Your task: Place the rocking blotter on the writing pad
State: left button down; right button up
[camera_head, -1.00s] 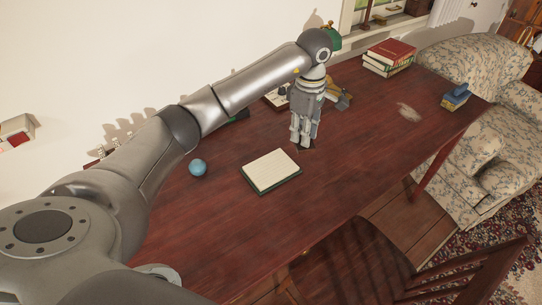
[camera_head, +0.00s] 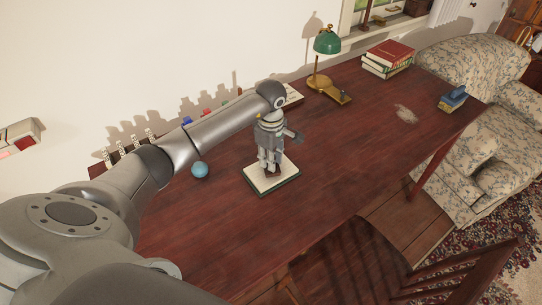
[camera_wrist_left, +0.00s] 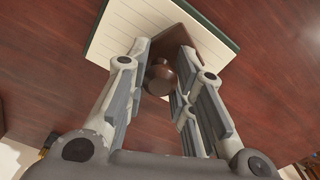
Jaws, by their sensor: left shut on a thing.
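The writing pad (camera_head: 286,180), lined cream paper with a dark green border, lies on the desk. It also shows in the left wrist view (camera_wrist_left: 125,28). My left gripper (camera_head: 269,170) points down over the pad. It is shut on the rocking blotter (camera_wrist_left: 205,45), a brown wooden block with a round dark knob between the fingers. In the head view the blotter (camera_head: 273,173) shows only as a small brown patch under the fingertips, over the pad. I cannot tell whether it touches the paper. My right gripper is not in view.
A blue ball (camera_head: 200,170) sits left of the pad. A green lamp (camera_head: 327,43) and stacked books (camera_head: 388,58) stand at the back. A blue object (camera_head: 453,98) is at the right end. The desk (camera_head: 350,140) right of the pad is clear.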

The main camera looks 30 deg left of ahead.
pick_arm(q)
jog(key=shift+f, duration=0.2)
jog(key=c, duration=1.3)
grip_release()
jog(key=shift+r, duration=0.1)
jog(key=shift+o, duration=0.2)
